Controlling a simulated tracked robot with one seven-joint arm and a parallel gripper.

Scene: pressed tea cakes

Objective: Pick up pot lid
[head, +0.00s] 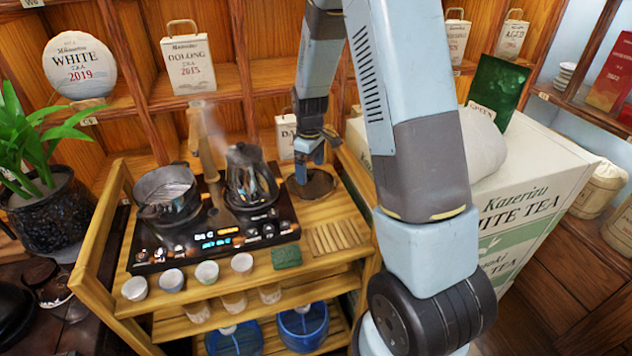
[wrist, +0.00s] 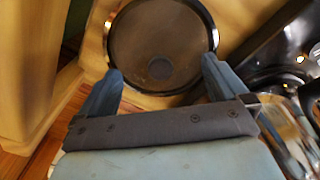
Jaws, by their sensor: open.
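The pot lid (head: 313,185) is a round dark brown disc with a thin rim, lying on the wooden cart top to the right of the cooktop. In the wrist view the lid (wrist: 160,45) fills the upper middle, with a small round knob at its centre. My gripper (head: 313,158) is open above the lid, pointing down at it. In the wrist view its two blue fingers (wrist: 160,80) stand apart on either side of the lid's near part. I cannot tell whether they touch it. An open pot (head: 167,196) sits on the left of the cooktop.
A dark kettle (head: 250,180) stands on the black cooktop (head: 213,240), close to the left of my gripper. Several small cups (head: 207,272) line the cart's front edge. A slatted wooden piece (head: 335,238) and a green block (head: 286,257) lie in front of the lid.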

